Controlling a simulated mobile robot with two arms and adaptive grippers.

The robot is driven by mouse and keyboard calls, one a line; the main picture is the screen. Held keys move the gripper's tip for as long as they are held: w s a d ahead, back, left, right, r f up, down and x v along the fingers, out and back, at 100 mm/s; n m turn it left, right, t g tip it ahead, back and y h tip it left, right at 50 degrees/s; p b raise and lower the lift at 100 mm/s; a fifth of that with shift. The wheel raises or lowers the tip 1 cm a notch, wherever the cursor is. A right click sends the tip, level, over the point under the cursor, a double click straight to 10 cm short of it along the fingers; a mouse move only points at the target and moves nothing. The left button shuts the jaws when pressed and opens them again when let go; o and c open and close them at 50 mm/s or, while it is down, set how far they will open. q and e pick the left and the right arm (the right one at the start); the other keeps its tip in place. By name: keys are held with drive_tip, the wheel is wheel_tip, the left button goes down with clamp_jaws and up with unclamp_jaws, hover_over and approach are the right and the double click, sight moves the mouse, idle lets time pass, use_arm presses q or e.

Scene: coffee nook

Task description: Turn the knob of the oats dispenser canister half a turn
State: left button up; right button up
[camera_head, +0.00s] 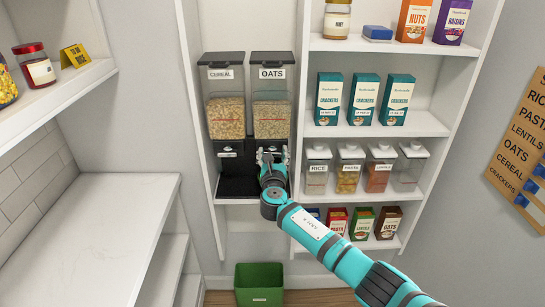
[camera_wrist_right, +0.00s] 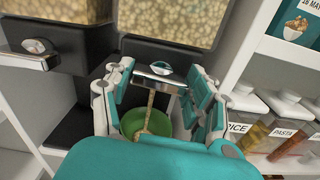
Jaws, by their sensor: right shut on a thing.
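The oats canister (camera_head: 272,95), labelled OATS and filled with pale flakes, is the right one of two dispensers. My right gripper (camera_head: 272,153) is below it at its dark base. In the right wrist view my right gripper (camera_wrist_right: 160,86) has its fingers on both sides of the silver oats knob (camera_wrist_right: 162,78) and is shut on it. The knob's bar lies nearly level, slightly tilted. A thin tan stream (camera_wrist_right: 148,112) runs down below the knob, in line with a green bin (camera_wrist_right: 140,122). In the head view the gripper hides most of the knob. My left gripper is not in view.
The cereal dispenser (camera_head: 226,112) stands close on the left; its silver knob (camera_wrist_right: 30,58) is near my fingers. Shelves with clear jars (camera_head: 348,172) stand to the right. The green bin (camera_head: 259,285) is on the floor below. A bare white counter (camera_head: 85,240) is at left.

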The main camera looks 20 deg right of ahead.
drive_tip(key=m+b, duration=0.3)
drive_tip(key=m, duration=0.1)
drive_tip(key=shift+f, duration=0.2)
drive_tip(key=m+b, duration=0.3)
drive_tip(key=m, duration=0.2)
drive_tip(key=shift+f, duration=0.1)
drive_tip(key=m+b, duration=0.6)
drive_tip(key=m, duration=0.2)
drive_tip(key=m+b, duration=0.2)
drive_tip(key=m, duration=0.1)
drive_tip(key=shift+f+m, duration=0.1)
drive_tip(key=shift+m, duration=0.2)
drive_tip(key=m+b, duration=0.2)
drive_tip(key=m, duration=0.2)
drive_tip(key=shift+m+b, duration=0.3)
drive_tip(key=shift+b, duration=0.05)
drive_tip(key=m+b, duration=0.1)
drive_tip(key=m, duration=0.2)
drive_tip(key=shift+m+b, duration=0.3)
drive_tip(key=m+b, duration=0.1)
drive_tip(key=m, duration=0.3)
drive_tip(key=shift+m, duration=0.3)
